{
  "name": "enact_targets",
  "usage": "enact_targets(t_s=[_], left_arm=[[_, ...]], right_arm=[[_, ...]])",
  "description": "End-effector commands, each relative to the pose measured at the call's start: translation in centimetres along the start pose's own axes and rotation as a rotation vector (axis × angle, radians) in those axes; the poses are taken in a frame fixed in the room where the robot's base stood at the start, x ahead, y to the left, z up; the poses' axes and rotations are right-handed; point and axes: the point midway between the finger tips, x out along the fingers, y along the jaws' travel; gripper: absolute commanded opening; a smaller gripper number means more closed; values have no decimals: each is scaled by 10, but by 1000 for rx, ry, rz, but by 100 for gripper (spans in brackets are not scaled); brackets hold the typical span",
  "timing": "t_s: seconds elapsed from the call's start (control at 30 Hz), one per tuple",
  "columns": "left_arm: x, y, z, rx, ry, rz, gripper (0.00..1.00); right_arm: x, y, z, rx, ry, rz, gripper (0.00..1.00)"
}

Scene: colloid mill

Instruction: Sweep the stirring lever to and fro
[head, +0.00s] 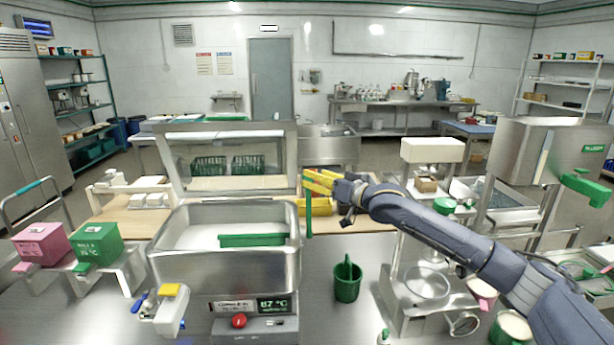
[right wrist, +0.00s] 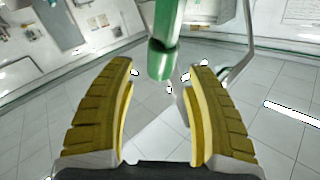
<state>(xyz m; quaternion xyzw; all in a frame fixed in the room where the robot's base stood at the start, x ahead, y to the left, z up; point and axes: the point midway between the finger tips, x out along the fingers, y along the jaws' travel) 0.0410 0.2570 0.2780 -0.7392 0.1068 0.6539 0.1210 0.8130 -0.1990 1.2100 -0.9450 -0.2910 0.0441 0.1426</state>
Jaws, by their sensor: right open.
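The stirring lever looks to be the upright green bar (head: 308,215) at the right edge of the steel vat (head: 170,248). A flat green piece (head: 252,240), perhaps the stirring paddle, lies across the pale contents of the vat. My right gripper (head: 316,182) is open, with its yellow fingers at the upper part of the bar. In the right wrist view a green rod end (right wrist: 161,58) shows between and just ahead of the open fingertips (right wrist: 160,75), with a gap on each side. My left gripper is out of view.
A green basket (head: 347,280) stands right of the vat. A steel stand (head: 420,315) is farther right under my right arm. Pink (head: 42,243) and green (head: 97,244) boxes are at the left. A glass-fronted case (head: 230,150) stands behind the vat.

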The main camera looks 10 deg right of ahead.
Motion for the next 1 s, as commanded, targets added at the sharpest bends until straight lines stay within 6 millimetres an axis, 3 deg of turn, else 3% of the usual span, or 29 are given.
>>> enact_targets(t_s=[0.3, 0.8, 1.0], left_arm=[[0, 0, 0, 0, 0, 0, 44], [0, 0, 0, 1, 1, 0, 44], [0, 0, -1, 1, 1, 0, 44]], right_arm=[[32, -1, 0, 0, 1, -1, 53], [38, 0, 0, 0, 0, -1, 53], [38, 0, 0, 0, 0, 0, 30]])
